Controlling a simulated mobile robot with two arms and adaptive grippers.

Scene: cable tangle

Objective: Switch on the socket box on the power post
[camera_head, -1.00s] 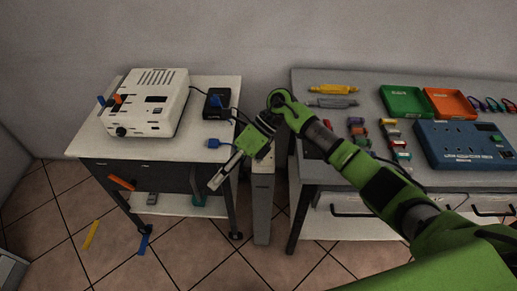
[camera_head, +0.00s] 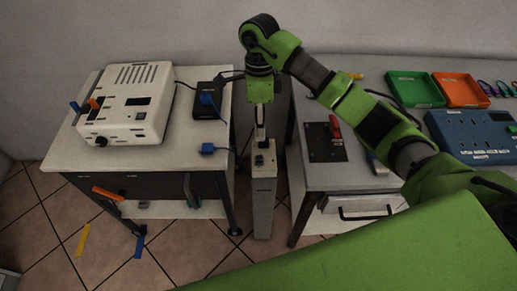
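The power post (camera_head: 263,210) is a narrow grey upright column standing in the gap between the two tables. The socket box (camera_head: 266,171) is at its top and has small dark details on its upper face. They are too small to tell the switch position. My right gripper (camera_head: 260,143) points down right above the back part of the box. Its fingers look together, with nothing between them. I cannot tell whether the fingertips touch the box. My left gripper is not in view.
The left table (camera_head: 62,154) holds a white device (camera_head: 128,105), a black adapter (camera_head: 210,101) and a blue plug (camera_head: 208,149). The right table (camera_head: 308,172) holds a black plate (camera_head: 325,143), a green tray (camera_head: 413,88), an orange tray (camera_head: 462,90) and a blue socket panel (camera_head: 470,135). Cables run behind the post.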

